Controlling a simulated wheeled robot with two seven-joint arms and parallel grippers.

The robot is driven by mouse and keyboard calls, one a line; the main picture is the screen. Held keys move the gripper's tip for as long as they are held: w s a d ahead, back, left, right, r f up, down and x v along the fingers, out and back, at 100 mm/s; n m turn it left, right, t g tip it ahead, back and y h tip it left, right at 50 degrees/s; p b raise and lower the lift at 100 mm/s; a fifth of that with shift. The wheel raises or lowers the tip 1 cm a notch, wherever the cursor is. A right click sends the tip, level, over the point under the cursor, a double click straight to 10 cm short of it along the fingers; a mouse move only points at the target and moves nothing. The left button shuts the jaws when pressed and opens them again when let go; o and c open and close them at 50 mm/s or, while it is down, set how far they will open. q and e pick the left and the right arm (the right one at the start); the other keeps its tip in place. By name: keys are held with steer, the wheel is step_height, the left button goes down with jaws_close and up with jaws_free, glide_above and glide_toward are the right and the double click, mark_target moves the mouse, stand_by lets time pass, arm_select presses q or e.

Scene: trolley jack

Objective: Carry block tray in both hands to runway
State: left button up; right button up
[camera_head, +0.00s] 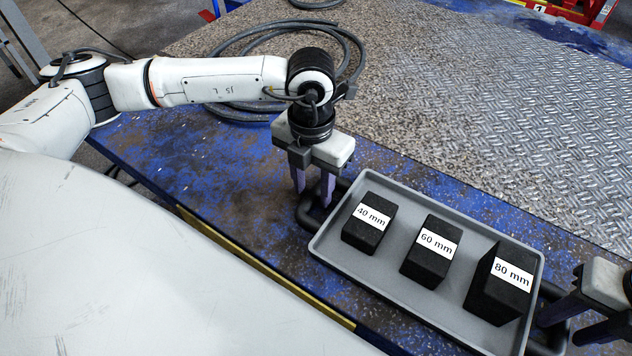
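The grey block tray (375,283) rests on the blue, worn table top. Black blocks labelled 40 mm (369,228), 60 mm (429,257) and 80 mm (499,289) stand in it in a row. A black handle (306,218) sticks out at the tray's left end. My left gripper (314,198) points down at this handle, its two purple fingers apart; I cannot tell whether they touch it. My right gripper (579,326) is at the tray's right end, fingers apart, partly cut off by the picture edge. The right handle (549,338) is partly hidden. I cannot identify the runway for certain.
A coiled grey hose (232,112) lies behind my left arm. A tread-patterned metal plate (500,110) covers the area behind the tray. A yellow strip (262,265) runs along the table's front edge. Red metal parts (578,10) show at the top right.

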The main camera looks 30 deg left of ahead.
steer(key=shift+r, duration=0.3)
arm_select(q)
step_height(320, 180, up, 11)
steer(key=shift+r, duration=0.15)
arm_select(e)
step_height(320, 180, up, 11)
steer(key=shift+r, duration=0.2)
stand_by(0.4)
